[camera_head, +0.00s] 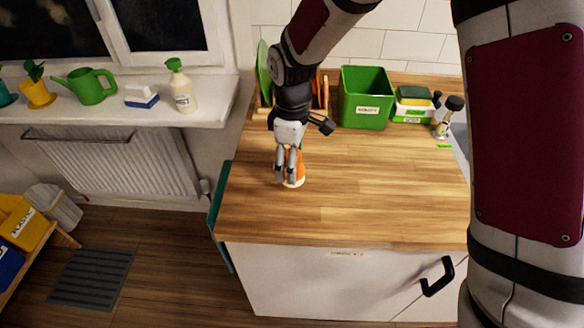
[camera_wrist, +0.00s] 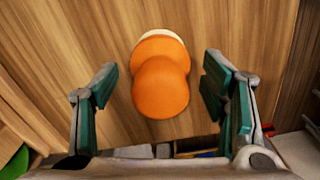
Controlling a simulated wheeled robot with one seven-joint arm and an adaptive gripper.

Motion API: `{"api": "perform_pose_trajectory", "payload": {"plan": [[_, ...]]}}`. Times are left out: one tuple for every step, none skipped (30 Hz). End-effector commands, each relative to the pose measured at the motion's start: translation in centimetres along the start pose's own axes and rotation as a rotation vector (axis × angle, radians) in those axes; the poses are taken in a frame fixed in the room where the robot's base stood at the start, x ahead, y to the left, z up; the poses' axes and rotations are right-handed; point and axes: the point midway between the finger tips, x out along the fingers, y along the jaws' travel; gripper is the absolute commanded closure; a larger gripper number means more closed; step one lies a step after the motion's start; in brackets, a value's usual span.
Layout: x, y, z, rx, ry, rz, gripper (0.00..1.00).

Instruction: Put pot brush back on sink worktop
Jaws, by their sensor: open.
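The pot brush (camera_head: 294,179) stands on the wooden sink worktop (camera_head: 350,190), near its left side. In the wrist view the brush (camera_wrist: 161,85) shows an orange rounded handle from above, with a pale rim of bristles at its far side. My gripper (camera_head: 286,177) is at the brush in the head view and hides part of it. In the wrist view my gripper (camera_wrist: 157,95) is open, with one green-padded finger on each side of the brush and a visible gap on both sides.
A green box (camera_head: 365,100) stands at the back of the worktop, beside a caddy with a sponge (camera_head: 413,96). A tap (camera_head: 447,118) is at the right. A rack with a green board (camera_head: 263,72) stands behind my gripper. The middle and front of the worktop are clear.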

Motion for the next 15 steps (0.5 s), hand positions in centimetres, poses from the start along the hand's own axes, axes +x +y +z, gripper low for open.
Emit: {"api": "perform_pose_trajectory", "payload": {"plan": [[-1.2, 0.2, -0.1, 0.001, 0.004, 0.005, 0.33], [-1.9, 0.2, -0.1, 0.001, 0.004, 0.005, 0.33], [-2.7, 0.2, -0.1, 0.001, 0.004, 0.005, 0.33], [-3.4, 0.1, -0.1, 0.001, 0.004, 0.005, 0.33], [-4.0, 0.1, -0.1, 0.000, 0.004, 0.004, 0.33], [-4.7, 0.1, -0.1, 0.001, 0.004, 0.004, 0.33], [-5.3, 0.1, -0.1, 0.001, 0.004, 0.004, 0.33], [-5.8, 0.1, -0.1, 0.001, 0.004, 0.004, 0.33], [-6.5, 0.1, 0.0, 0.001, 0.003, 0.003, 0.33], [-6.9, 0.1, -0.1, 0.001, 0.003, 0.003, 0.33], [-7.3, 0.1, -0.1, 0.001, 0.003, 0.002, 0.33], [-7.8, 0.1, 0.0, 0.001, 0.002, 0.002, 0.33], [-8.1, 0.1, -0.1, 0.001, 0.002, 0.002, 0.33], [-8.3, 0.1, -0.1, 0.000, 0.002, 0.002, 0.33], [-8.6, 0.1, 0.0, 0.000, 0.001, 0.001, 0.33]]}}
